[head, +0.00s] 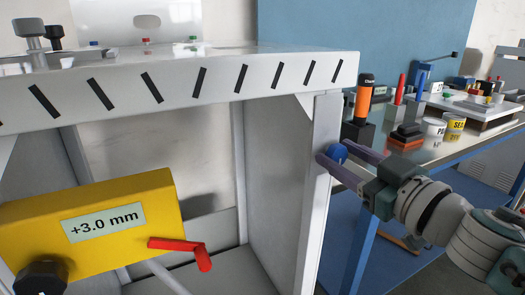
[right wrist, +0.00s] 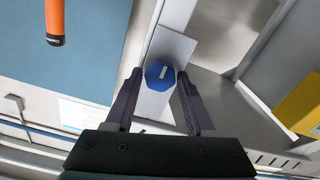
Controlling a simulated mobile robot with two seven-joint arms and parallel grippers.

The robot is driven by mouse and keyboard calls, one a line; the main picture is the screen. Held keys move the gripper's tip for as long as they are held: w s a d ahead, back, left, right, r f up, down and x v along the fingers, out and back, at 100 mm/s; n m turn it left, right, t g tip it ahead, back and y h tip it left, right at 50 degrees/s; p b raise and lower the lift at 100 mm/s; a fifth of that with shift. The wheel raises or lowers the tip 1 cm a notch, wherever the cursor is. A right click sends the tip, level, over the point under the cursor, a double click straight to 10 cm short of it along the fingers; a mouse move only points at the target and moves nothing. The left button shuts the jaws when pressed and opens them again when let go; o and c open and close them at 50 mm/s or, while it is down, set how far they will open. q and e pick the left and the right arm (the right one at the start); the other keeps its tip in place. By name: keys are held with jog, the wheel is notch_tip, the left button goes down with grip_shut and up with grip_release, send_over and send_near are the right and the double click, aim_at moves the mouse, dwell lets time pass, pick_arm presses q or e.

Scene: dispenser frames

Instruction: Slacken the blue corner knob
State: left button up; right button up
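The blue corner knob (head: 337,153) sits on the upright post (head: 318,185) at the right front corner of the grey frame. In the right wrist view the knob (right wrist: 158,76) is a blue faceted disc with a white mark on its face. My right gripper (head: 334,151) is open, with one purple finger on each side of the knob. In the right wrist view the fingertips of this gripper (right wrist: 160,73) flank the knob, with a narrow gap seeming to show on each side. My left gripper is not in view.
A yellow box (head: 150,190) reading "+3.0 mm" with a red lever (head: 185,246) is at the lower left. The striped top beam (head: 180,85) runs above.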

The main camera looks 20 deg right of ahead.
grip_shut()
jog(key=shift+n, duration=0.3)
jog(key=n, duration=0.3)
jog(key=shift+n, duration=0.4)
jog(key=n+b, duration=0.1)
jog(key=n, duration=0.3)
jog(key=shift+a+f+n, duration=0.1)
jog(key=shift+f+n, duration=0.05)
jog(key=shift+n, duration=0.15)
jog(key=n+b, duration=0.1)
jog(key=n, duration=0.5)
jog(key=shift+f+b, duration=0.15)
jog(key=shift+b, duration=0.15)
jog(key=n, duration=0.3)
jog(key=shift+n+b, duration=0.4)
jog(key=shift+n, duration=0.6)
